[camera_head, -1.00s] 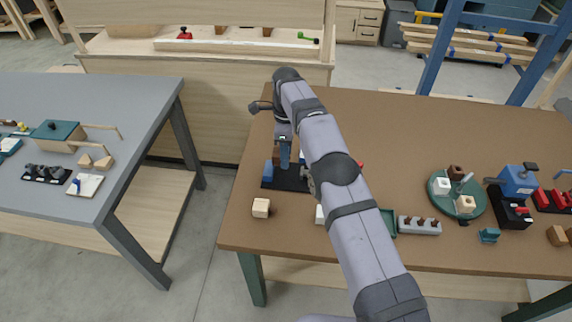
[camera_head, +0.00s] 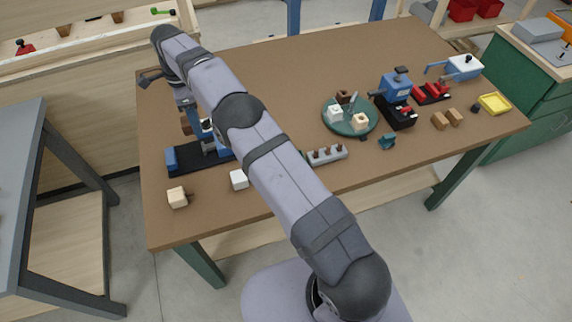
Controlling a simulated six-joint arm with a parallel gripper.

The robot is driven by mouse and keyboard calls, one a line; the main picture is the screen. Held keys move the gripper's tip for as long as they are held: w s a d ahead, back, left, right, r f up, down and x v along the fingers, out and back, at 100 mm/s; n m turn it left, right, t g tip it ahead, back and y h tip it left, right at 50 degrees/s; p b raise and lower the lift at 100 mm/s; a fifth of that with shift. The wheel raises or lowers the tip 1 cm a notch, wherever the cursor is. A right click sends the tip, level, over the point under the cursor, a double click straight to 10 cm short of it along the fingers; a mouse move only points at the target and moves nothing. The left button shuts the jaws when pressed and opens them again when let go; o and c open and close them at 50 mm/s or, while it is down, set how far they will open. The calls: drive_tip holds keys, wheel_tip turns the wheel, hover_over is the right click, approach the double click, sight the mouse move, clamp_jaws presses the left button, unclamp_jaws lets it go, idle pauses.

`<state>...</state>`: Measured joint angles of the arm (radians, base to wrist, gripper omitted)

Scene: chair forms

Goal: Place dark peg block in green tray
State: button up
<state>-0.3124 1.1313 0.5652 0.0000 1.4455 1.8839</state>
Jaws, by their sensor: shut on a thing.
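My gripper (camera_head: 187,108) is at the left of the brown table, pointing down beside the blue fixture; its fingertips are small and partly hidden. It is shut on what looks like the dark peg block (camera_head: 186,123), a small brown piece at the fingers. Whether this piece touches the fixture is unclear. A separate round green plate (camera_head: 333,126) carries a white, a dark brown and a pale block.
The blue fixture on a black base (camera_head: 190,162) stands beside my gripper. A pale block (camera_head: 177,197) and a white block (camera_head: 239,180) are near the front edge. A grey pegged rack (camera_head: 328,155) is right of my arm. The table's back middle is clear.

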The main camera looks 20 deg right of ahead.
drive_tip(key=d, duration=0.7)
drive_tip(key=shift+s+d+r, duration=0.25)
drive_tip(key=shift+s+r, duration=0.05)
drive_tip(key=shift+s, duration=0.1)
drive_tip(key=s+d+f+b, duration=0.1)
drive_tip(key=s+d, duration=1.3)
drive_tip(key=d, duration=0.3)
drive_tip(key=shift+s+a+f+p, duration=0.15)
drive_tip(key=shift+f+p, duration=0.3)
drive_tip(key=shift+f, duration=2.15)
drive_tip(key=shift+w+a+f+p, duration=0.15)
drive_tip(key=shift+f+p, duration=0.3)
drive_tip(key=shift+f, duration=2.1)
drive_tip(key=shift+s, duration=0.1)
drive_tip(key=shift+f, duration=0.15)
drive_tip(key=o, duration=0.8)
